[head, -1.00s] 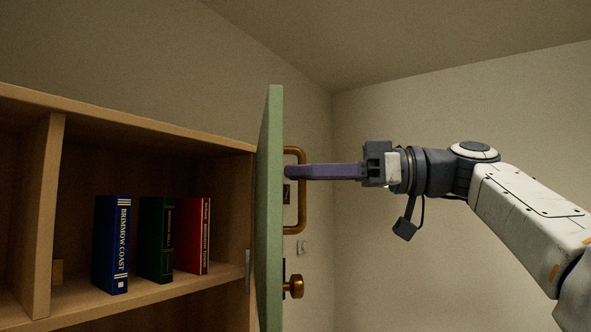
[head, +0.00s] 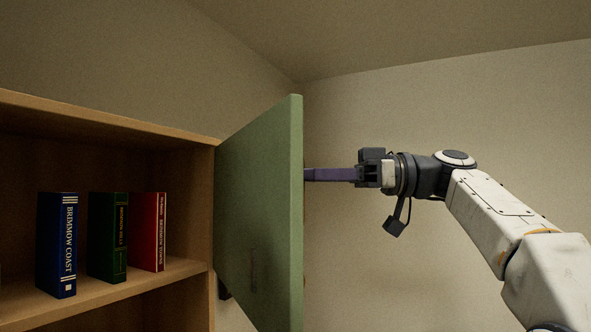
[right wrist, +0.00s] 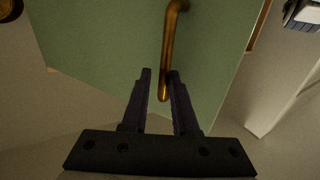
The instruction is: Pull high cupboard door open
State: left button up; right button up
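The green cupboard door (head: 258,190) stands swung out from the cupboard, its inner face showing in the head view. Its outer face fills much of the right wrist view (right wrist: 105,45). A brass bar handle (right wrist: 168,50) is on that face; the door mostly hides it in the head view. My right gripper (right wrist: 160,72) has its two purple fingers apart, one on each side of the handle's lower part. A gap shows between the left finger and the bar. The fingertips are hidden behind the door edge in the head view. My left gripper is not in view.
The wooden cupboard (head: 110,120) stands open at the left. On its shelf are a blue book (head: 58,245), a green book (head: 108,238) and a red book (head: 148,232). A plain wall is behind the arm, with free room right of the door.

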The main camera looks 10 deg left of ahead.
jog(key=shift+w+d+p, duration=0.5)
jog(key=shift+w+d, duration=0.3)
jog(key=shift+d, duration=0.25)
jog(key=shift+c, duration=0.4)
